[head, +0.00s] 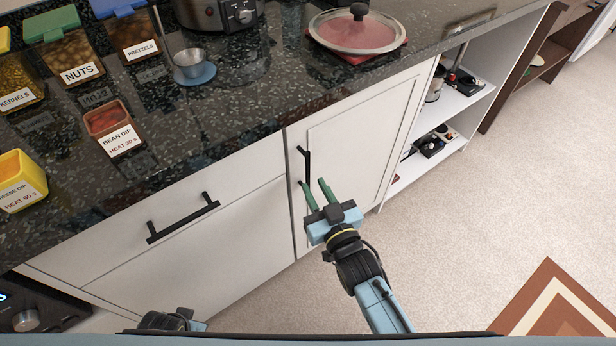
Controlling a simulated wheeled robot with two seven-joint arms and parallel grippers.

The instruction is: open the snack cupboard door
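The cupboard door (358,140) is a white panel under the dark counter, right of a white drawer front. It looks shut. Its black vertical handle (304,165) is near the door's left edge. My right gripper (317,186) is in front of the door, with its two green fingers spread apart, close to the lower part of the handle. I cannot tell whether a finger touches the handle. Nothing shows between the fingers.
The white drawer front (240,205) has a black bar handle (183,218). Open white shelves (455,132) stand right of the door. On the counter are snack containers, a ladle, a cooker and a lidded pan (357,32). The carpet (450,235) before the door is clear.

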